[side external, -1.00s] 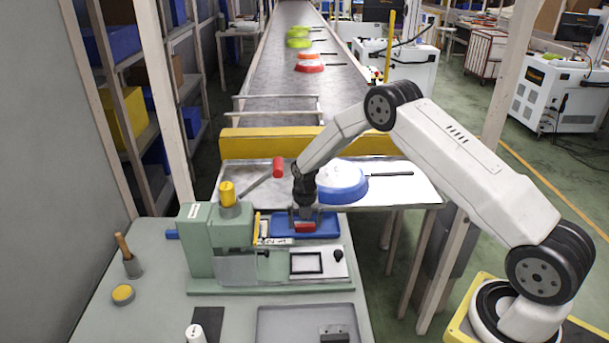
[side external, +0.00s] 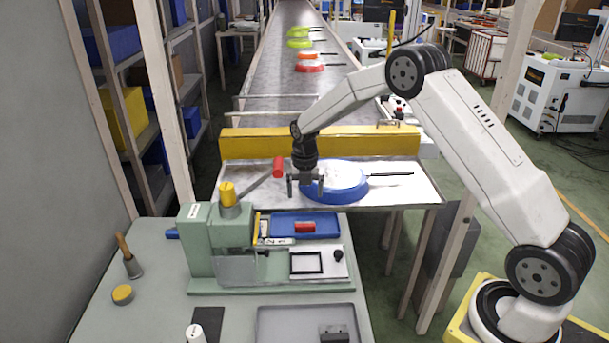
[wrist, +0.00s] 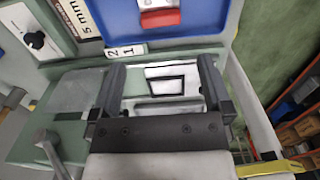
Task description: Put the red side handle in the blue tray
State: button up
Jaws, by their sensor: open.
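The red side handle (side external: 305,227) lies in the blue tray (side external: 280,232) behind the green machine. In the wrist view the red handle (wrist: 159,18) rests on the floor of the blue tray (wrist: 205,20), at the top of the picture.
A blue pan (side external: 335,190) with a white inside sits on the metal conveyor end just behind my gripper. A green machine (side external: 217,240) with a red-knobbed lever (side external: 278,167) stands left of the tray. A yellow barrier (side external: 350,143) crosses the conveyor.

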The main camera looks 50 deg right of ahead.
jog(key=shift+r, duration=0.7)
jog(key=s+a+r+m+t, duration=0.1)
jog(key=s+a+m, duration=0.4)
jog(key=s+m, duration=0.7)
jog(key=s+a+r+m+t, duration=0.1)
jog(key=s+a+r+m, duration=0.3)
jog(key=s+m, duration=0.9)
jog(key=shift+a+r+m+t, duration=0.15)
jog(key=shift+a+m+t, duration=0.15)
jog(key=shift+a+m, duration=0.5)
jog(key=shift+w+d, duration=0.1)
jog(key=shift+d, duration=0.1)
